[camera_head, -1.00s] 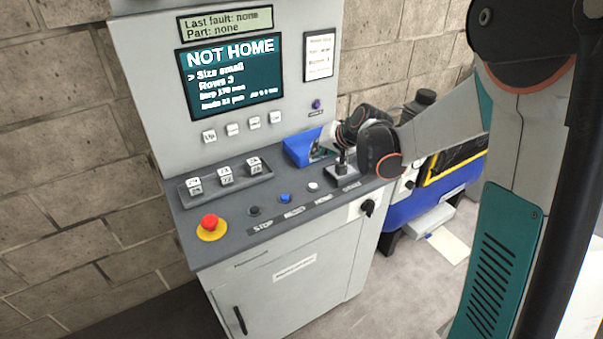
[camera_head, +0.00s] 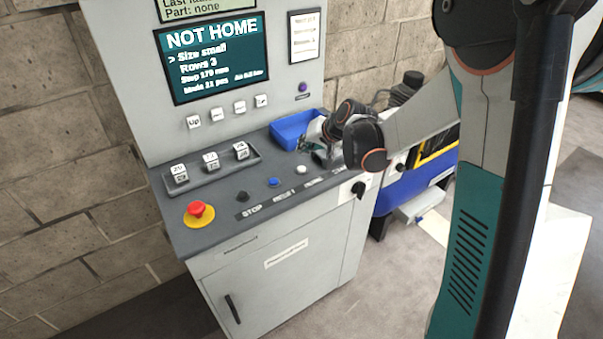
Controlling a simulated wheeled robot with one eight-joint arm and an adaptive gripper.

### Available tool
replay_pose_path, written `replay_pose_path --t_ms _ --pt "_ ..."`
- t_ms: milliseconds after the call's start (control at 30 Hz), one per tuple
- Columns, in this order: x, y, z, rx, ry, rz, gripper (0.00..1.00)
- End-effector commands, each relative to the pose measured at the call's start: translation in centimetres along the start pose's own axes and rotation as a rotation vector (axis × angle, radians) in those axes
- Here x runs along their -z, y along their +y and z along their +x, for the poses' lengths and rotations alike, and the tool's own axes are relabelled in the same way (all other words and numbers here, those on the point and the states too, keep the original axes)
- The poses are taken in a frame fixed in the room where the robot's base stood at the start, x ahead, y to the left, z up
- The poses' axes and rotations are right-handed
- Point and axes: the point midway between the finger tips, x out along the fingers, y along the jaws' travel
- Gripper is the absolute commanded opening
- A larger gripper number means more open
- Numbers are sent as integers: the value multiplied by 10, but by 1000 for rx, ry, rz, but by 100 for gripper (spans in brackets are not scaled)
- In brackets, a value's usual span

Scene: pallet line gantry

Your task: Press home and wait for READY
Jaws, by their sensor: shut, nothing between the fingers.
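The grey console (camera_head: 210,226) has a dark screen (camera_head: 212,62) that reads NOT HOME, with Size small and Rows 3 beneath. On the desk stands a row of buttons over labels: a black button (camera_head: 243,197) over STOP, a blue button (camera_head: 273,183) over RESET and a white button (camera_head: 302,169) over a blurred label that looks like HOME. My gripper (camera_head: 306,146) is shut and empty, over the desk behind the white button, by the blue tray. My wrist hides part of the desk right of the white button; whether the gripper touches anything cannot be told.
A red emergency stop (camera_head: 198,211) sits at the desk's front left. Behind it is a rack (camera_head: 211,168) of white-topped blocks. A blue tray (camera_head: 291,131) lies at the back right. A black rotary switch (camera_head: 359,189) is on the front. A blue-and-yellow machine (camera_head: 415,188) stands right.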

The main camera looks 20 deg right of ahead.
Motion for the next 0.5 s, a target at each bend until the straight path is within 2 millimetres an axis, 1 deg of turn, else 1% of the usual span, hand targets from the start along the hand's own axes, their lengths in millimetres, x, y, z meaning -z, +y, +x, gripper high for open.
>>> replay_pose_path --t_ms 33,200,333,500 --pt "-6 6 8 0 0 0 0" --pt "-16 16 22 0 0 0 0" --pt "-20 20 28 0 0 0 0" --pt "-21 21 28 0 0 0 0"
